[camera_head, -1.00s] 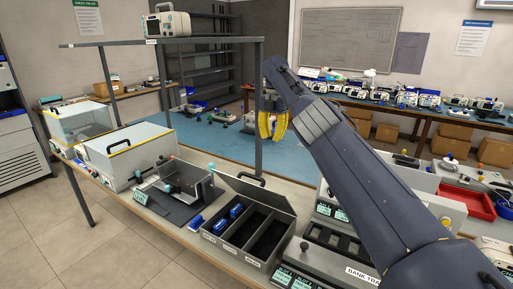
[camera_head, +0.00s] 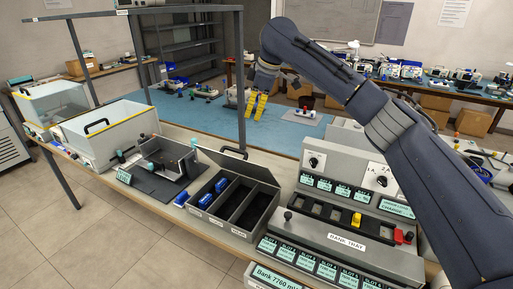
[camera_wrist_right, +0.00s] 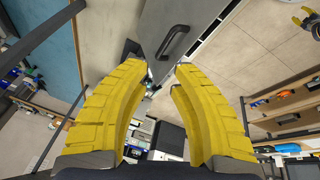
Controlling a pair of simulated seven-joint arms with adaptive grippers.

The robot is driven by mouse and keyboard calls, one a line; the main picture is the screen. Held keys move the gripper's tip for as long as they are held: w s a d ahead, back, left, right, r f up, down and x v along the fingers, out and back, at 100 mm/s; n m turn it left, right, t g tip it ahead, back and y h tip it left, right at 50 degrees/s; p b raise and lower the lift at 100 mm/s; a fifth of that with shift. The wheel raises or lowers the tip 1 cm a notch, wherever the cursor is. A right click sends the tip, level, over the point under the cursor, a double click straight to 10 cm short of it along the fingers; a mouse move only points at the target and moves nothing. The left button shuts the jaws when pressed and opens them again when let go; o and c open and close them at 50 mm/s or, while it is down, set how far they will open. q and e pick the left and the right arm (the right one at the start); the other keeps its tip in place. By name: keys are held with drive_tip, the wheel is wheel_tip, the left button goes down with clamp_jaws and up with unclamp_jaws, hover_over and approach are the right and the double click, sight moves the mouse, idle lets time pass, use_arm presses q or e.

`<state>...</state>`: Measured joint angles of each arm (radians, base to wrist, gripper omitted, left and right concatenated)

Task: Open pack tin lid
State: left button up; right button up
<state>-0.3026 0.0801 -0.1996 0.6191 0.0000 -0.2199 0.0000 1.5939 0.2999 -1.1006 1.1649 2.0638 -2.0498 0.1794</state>
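The pack tin (camera_head: 210,222) is a grey open-topped box with long compartments on the bench. Blue packs (camera_head: 221,184) lie in its left part, and the other compartments look dark and empty. Its grey lid (camera_head: 262,173) stands raised along the back edge, with a dark handle (camera_head: 234,152) on it. The handle also shows beyond the fingertips in the right wrist view (camera_wrist_right: 172,43). My right gripper (camera_head: 257,108), with yellow fingers, is above and behind the tin, apart from the lid. Its fingers are spread with nothing between them. My left gripper is not in view.
The bank tray (camera_head: 335,222) with a yellow piece (camera_head: 356,220) and red piece (camera_head: 403,236) stands right of the tin. A dark fixture (camera_head: 170,160) and clear-walled box (camera_head: 105,130) stand left. A grey frame post (camera_head: 240,80) rises behind the tin, near my gripper.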

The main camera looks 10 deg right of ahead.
sight(242, 162)
drive_tip(key=w+a+f+m, duration=0.1)
drive_tip(key=a+f, duration=0.1)
drive_tip(key=f, duration=0.3)
drive_tip(key=w+a+f+m, duration=0.1)
drive_tip(key=a+f, duration=0.1)
drive_tip(key=f, duration=0.3)
drive_tip(key=w+a+f+m, duration=0.1)
drive_tip(key=a+f+m, duration=0.1)
drive_tip(key=f, duration=0.3)
drive_tip(key=shift+w+a+f+y, duration=0.2)
drive_tip(key=shift+f+y, duration=0.1)
drive_tip(key=shift+y, duration=0.1)
drive_tip(key=shift+o, duration=0.5)
clamp_jaws()
drive_tip(key=shift+d, duration=0.1)
